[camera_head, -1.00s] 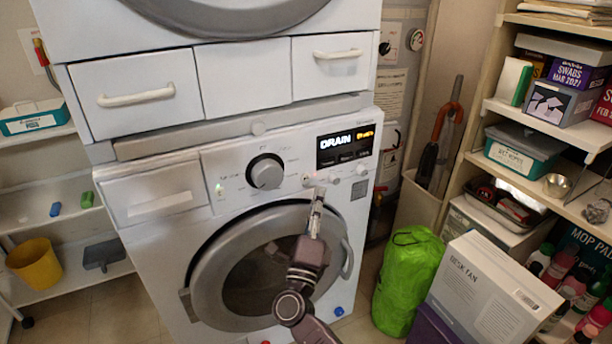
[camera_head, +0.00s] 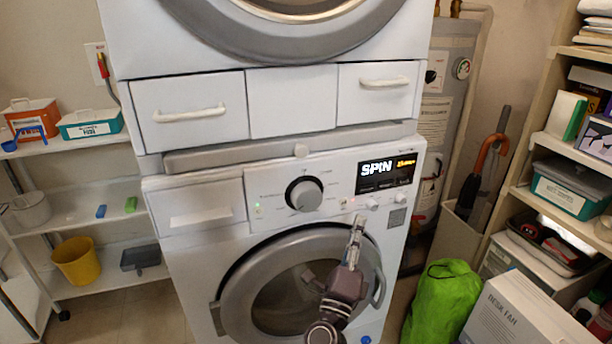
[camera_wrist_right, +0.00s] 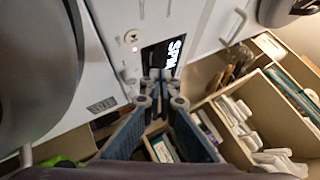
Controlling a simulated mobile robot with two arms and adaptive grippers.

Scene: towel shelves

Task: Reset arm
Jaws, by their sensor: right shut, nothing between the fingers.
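My right gripper (camera_head: 358,226) is in front of the white washing machine (camera_head: 200,262), just below the buttons of its control panel. It is shut and empty. In the right wrist view the gripper (camera_wrist_right: 160,78) has its fingertips together near the display, and I cannot tell whether they touch the panel. The display (camera_head: 387,172) reads "SPIN". The round dial (camera_head: 304,194) is left of it. The washer's door (camera_head: 232,290) is closed, with my right forearm in front of it. My left gripper is not in view.
A second machine (camera_head: 130,45) sits above on a drawer unit (camera_head: 290,100). White shelves (camera_head: 95,225) with a yellow bucket (camera_head: 78,260) stand at left. At right are a green bag (camera_head: 440,303), a desk fan box (camera_head: 510,315) and a loaded shelf (camera_head: 545,150).

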